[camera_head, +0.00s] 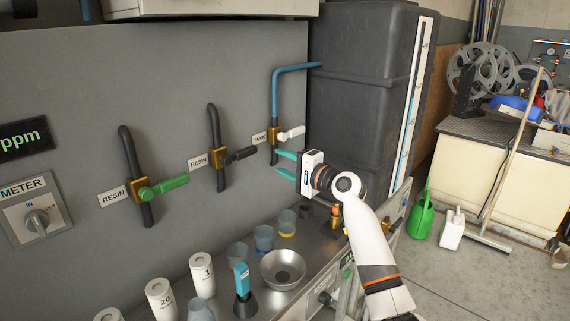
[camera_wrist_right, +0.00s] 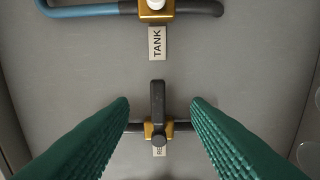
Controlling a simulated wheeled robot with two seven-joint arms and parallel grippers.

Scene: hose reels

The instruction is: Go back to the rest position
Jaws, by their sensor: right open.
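My right gripper (camera_head: 282,164) is open and empty in the head view. Its green fingers point left toward the grey panel, just below the white TANK valve lever (camera_head: 292,134). In the right wrist view, the gap between the ridged green fingers (camera_wrist_right: 161,103) frames the black RESIN valve lever (camera_wrist_right: 157,100). That lever also shows in the head view (camera_head: 240,155), left of the fingers and clear of them. The TANK label (camera_wrist_right: 157,43) is above it in the wrist view. My left gripper is not in view.
A green-handled RESIN valve (camera_head: 165,186) is further left. Below stands a metal bench with a steel bowl (camera_head: 283,268), several cups and white containers (camera_head: 202,275). The dark tank (camera_head: 360,90) stands behind my right arm. Open floor (camera_head: 450,280) lies to the right.

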